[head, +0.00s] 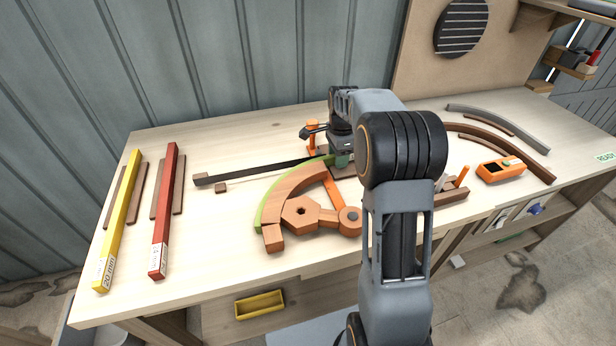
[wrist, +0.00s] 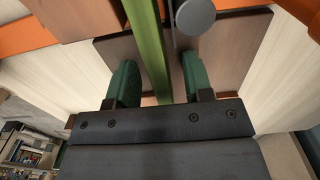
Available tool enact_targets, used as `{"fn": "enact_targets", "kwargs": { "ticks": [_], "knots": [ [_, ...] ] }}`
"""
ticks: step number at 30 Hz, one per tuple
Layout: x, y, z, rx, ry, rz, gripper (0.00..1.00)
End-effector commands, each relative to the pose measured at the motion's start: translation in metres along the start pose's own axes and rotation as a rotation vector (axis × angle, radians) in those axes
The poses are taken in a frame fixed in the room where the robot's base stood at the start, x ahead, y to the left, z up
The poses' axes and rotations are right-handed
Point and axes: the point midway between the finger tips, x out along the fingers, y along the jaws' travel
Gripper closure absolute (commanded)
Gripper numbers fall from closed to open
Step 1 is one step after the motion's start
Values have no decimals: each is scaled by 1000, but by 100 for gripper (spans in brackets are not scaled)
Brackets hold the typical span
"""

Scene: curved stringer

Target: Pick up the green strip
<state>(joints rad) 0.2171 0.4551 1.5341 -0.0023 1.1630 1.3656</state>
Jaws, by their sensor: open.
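The thin green strip (head: 272,193) curves along the outer edge of a wooden arc-shaped form on the bench. Its far end runs to my gripper (head: 341,160), which is partly hidden behind my arm in the head view. In the wrist view the green strip (wrist: 150,50) passes between the two green finger pads of my gripper (wrist: 160,82). The jaws are open, with a gap on both sides of the strip. The strip lies nearer the left pad. A grey round knob (wrist: 195,16) stands just right of the strip, above the right pad.
The wooden form (head: 290,200) has an orange arm and a hexagonal block. A dark bar (head: 250,172) lies to its left. Yellow (head: 120,215) and red (head: 165,205) bars lie farther left. Curved grey (head: 500,122) and brown (head: 505,148) strips and an orange box (head: 500,170) lie right.

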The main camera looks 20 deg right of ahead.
Motion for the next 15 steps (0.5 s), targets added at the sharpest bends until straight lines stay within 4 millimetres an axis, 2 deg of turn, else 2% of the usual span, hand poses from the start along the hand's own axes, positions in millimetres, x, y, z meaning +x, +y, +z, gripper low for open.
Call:
{"fn": "enact_targets", "kwargs": {
  "ticks": [9,15],
  "knots": [
    [4,0,0,0,0,-1,53],
    [4,0,0,0,0,-1,72]
  ]
}}
